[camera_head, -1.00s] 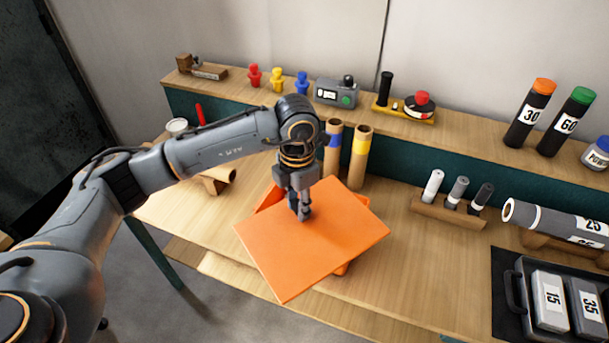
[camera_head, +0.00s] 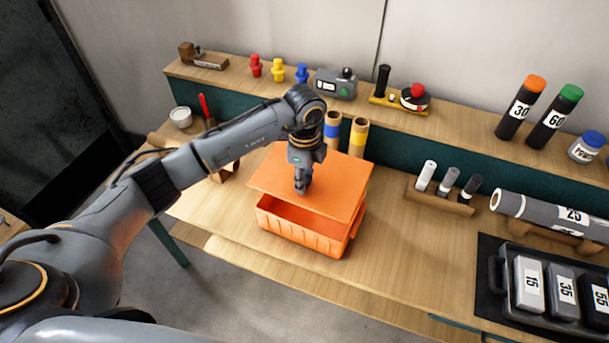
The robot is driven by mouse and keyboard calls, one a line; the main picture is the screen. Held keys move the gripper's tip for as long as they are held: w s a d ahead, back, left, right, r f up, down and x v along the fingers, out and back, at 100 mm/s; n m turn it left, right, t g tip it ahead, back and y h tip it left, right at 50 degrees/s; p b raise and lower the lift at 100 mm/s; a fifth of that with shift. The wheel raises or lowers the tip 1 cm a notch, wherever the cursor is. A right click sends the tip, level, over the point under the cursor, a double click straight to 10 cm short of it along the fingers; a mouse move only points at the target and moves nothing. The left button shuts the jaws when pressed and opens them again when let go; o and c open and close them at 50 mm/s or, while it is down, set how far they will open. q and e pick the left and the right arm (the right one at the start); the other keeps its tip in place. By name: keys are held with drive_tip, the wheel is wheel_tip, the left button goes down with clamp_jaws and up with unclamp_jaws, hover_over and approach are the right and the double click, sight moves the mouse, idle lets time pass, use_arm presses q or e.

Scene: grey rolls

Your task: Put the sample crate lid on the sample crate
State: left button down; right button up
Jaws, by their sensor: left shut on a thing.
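The sample crate lid (camera_head: 330,195) is a flat orange square panel. My left gripper (camera_head: 301,188) is shut on it near its middle and points down. The sample crate (camera_head: 290,230) is an orange ribbed box on the wooden bench below the lid. The lid is over the back of the crate, roughly lined up with it. The front of the crate's opening shows, and a gap is visible between lid and front rim. The crate's back part is hidden by the lid. Whether the lid touches the crate's back rim cannot be told. My right gripper is not in view.
Two cardboard tubes (camera_head: 357,137) stand behind the lid. A rack of markers (camera_head: 440,195) and a grey roll (camera_head: 540,212) lie to the right. A black tray of numbered blocks (camera_head: 545,290) is at the front right. The bench (camera_head: 400,255) is clear right of the crate.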

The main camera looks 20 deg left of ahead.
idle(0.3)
use_arm(q)
wheel_tip(320, 180, down, 8)
drive_tip(key=b, duration=0.5)
drive_tip(key=shift+r+b, duration=0.1)
drive_tip(key=shift+b, duration=0.3)
drive_tip(key=shift+f, duration=0.4)
drive_tip(key=shift+f+b, duration=0.45)
drive_tip(key=shift+b, duration=0.05)
idle(0.6)
idle(0.3)
drive_tip(key=c, duration=1)
unclamp_jaws()
drive_tip(key=shift+o, duration=0.2)
drive_tip(key=shift+r, duration=0.15)
wheel_tip(320, 180, up, 12)
drive_tip(key=shift+f, duration=0.1)
